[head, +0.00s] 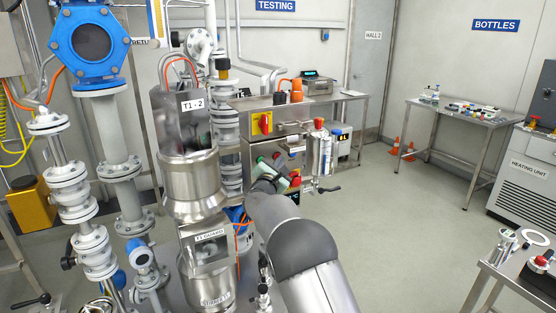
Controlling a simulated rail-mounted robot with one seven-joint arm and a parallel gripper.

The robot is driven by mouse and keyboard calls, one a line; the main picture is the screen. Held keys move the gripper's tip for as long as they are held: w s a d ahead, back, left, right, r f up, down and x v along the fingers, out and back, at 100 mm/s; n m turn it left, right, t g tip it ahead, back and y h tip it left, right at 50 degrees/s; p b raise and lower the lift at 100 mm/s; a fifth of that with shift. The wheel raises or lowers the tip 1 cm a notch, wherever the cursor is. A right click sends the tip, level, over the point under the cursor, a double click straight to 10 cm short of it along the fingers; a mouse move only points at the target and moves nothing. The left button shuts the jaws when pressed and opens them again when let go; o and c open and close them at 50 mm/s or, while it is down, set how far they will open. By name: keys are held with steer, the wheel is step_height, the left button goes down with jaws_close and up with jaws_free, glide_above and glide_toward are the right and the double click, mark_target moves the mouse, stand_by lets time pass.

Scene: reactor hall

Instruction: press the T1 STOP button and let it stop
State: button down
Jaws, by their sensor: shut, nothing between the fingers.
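The vessel marked T1-2 (187,130) stands left of centre, with a box marked T1 GUARD (207,247) below. Right of it is a steel control cabinet (256,158). My gripper (268,181) is shut and empty, close in front of these buttons. My arm partly hides it and the lower cabinet; contact cannot be told.
A yellow box with a red switch (261,124) is on the cabinet. A steel cylinder with a red top (320,153) stands right of my gripper. The floor (400,210) at the right is open, before a side table (455,112).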

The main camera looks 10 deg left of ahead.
steer(key=shift+s+d+b, duration=0.3)
steer(key=shift+s+b, duration=0.2)
steer(key=shift+b, duration=0.2)
steer(key=shift+f, duration=0.1)
steer(key=shift+s+d+b, duration=0.75)
steer(key=shift+s+b, duration=0.3)
steer(key=shift+b, duration=0.45)
steer(key=shift+s+d+b, duration=0.7)
steer(key=shift+s+b, duration=0.3)
steer(key=shift+b, duration=0.45)
